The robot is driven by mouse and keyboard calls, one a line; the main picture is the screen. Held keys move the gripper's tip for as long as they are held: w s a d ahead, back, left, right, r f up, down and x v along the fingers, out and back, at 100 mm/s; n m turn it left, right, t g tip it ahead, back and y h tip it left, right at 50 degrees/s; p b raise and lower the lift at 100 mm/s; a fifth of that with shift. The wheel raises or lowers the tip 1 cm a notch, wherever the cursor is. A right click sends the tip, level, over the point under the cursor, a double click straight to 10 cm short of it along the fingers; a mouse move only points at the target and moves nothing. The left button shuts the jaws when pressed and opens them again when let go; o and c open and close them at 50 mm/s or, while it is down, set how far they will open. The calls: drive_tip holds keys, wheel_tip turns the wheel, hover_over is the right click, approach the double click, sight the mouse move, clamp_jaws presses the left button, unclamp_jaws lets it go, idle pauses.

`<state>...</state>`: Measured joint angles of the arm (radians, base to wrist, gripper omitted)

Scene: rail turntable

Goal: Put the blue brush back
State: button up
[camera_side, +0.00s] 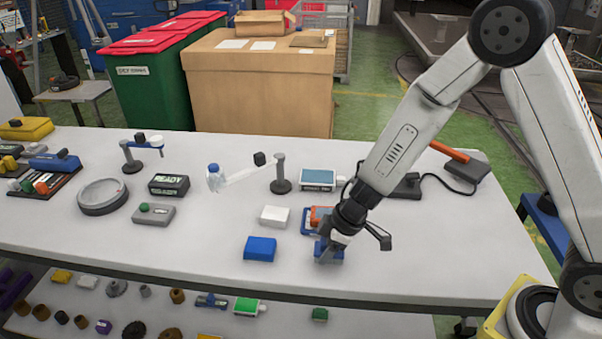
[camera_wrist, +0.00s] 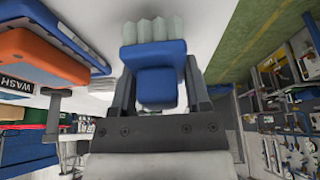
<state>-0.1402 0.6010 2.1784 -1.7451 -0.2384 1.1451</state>
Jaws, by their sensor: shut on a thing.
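The blue brush (camera_wrist: 158,82) sits between the two fingers of my gripper (camera_wrist: 158,70) in the wrist view. It has a blue body, and pale bristles (camera_wrist: 153,30) stick out beyond it. In the side view, my gripper (camera_side: 330,242) points down near the table's front edge, shut on the brush (camera_side: 328,255), which is low at the tabletop. I cannot tell whether it touches the table. An orange and blue piece marked WASH (camera_wrist: 42,65) is close on the left in the wrist view; its orange part (camera_side: 319,214) shows just behind my gripper in the side view.
A blue block (camera_side: 260,249) and a white block (camera_side: 274,217) stand left of my gripper. Behind are a teal-topped box (camera_side: 318,179) and a dark post (camera_side: 280,178). A READY box (camera_side: 168,185) and round dish (camera_side: 103,196) are further left. The front-left tabletop is clear.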

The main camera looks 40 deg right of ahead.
drive_tip(key=shift+f, duration=0.9)
drive_tip(key=shift+f, duration=0.15)
drive_tip(key=o, duration=1.2)
drive_tip(key=shift+r, duration=0.2)
drive_tip(key=shift+v, duration=5.95)
